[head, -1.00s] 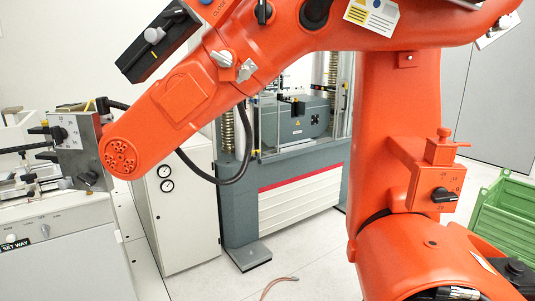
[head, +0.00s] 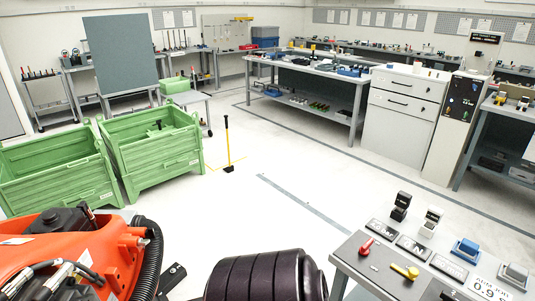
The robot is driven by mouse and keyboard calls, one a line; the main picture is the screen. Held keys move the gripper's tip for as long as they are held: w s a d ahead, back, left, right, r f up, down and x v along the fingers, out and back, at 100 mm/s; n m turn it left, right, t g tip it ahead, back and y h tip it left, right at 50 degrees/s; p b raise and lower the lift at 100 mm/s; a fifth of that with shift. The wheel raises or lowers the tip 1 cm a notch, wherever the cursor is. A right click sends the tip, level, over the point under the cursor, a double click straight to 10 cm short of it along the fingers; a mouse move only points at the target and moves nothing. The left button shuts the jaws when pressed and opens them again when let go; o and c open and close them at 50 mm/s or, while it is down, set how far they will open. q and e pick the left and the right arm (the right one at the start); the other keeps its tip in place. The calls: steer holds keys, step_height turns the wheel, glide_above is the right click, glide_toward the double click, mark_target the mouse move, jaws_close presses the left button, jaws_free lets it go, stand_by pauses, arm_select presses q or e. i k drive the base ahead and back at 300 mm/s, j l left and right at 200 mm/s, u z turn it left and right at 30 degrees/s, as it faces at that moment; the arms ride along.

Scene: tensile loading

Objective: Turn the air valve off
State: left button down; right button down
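I cannot make out an air valve for certain in the head view. Neither of my grippers shows. At the lower right, a grey table (head: 352,262) carries a small red-handled item (head: 367,246) and a yellow-handled one (head: 405,271), beside dark plates with white lettering. Too little detail shows to tell what these two items are.
Two green crates (head: 150,150) stand at left. Workbenches (head: 350,85) and a white cabinet (head: 400,110) line the back. The middle floor is mostly clear.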

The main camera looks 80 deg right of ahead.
mark_target(363, 250)
steer(key=z, duration=3.6)
